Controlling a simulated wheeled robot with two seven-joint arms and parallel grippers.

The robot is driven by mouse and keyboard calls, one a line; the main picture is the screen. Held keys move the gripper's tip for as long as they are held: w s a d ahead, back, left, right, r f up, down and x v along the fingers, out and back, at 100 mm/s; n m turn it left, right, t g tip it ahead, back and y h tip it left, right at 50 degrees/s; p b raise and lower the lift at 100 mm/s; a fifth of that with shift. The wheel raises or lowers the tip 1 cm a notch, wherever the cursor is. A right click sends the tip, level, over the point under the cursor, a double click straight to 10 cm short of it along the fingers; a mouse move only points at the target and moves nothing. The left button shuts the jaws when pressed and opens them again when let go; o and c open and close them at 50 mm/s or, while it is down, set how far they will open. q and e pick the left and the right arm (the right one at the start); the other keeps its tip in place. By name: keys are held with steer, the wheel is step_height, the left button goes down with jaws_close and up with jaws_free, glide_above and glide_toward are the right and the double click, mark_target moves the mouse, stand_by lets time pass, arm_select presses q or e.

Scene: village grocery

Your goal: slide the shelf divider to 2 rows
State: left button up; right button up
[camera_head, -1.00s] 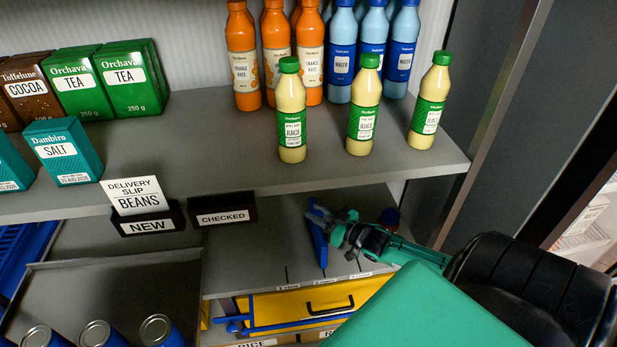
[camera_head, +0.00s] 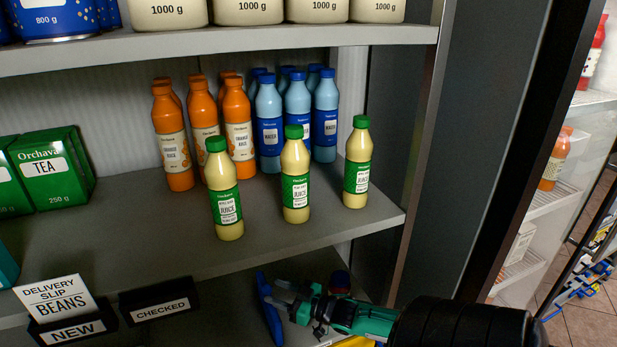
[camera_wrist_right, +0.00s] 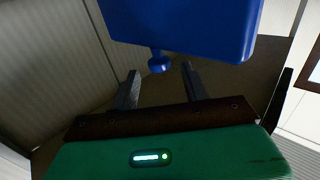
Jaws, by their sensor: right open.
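The blue shelf divider (camera_head: 269,309) stands upright on the lower shelf, below the juice shelf. In the right wrist view, the divider (camera_wrist_right: 190,25) fills the top, with a small blue knob (camera_wrist_right: 159,64) at its lower edge. My right gripper (camera_head: 277,297) is beside the divider, to its right. In the right wrist view, the right gripper (camera_wrist_right: 160,80) is open, its two fingers apart with the knob just beyond the gap between their tips. The row marks on the lower shelf are mostly out of frame. My left gripper is not in view.
Above stands the middle shelf (camera_head: 290,232) with orange juice, water and apple-coloured juice bottles (camera_head: 295,180) near its front edge. A dark upright post is at the right.

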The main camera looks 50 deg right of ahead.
steer(key=b+v, duration=0.1)
steer(key=v, duration=0.9)
steer(key=shift+b, duration=0.4)
steer(key=shift+w, duration=0.1)
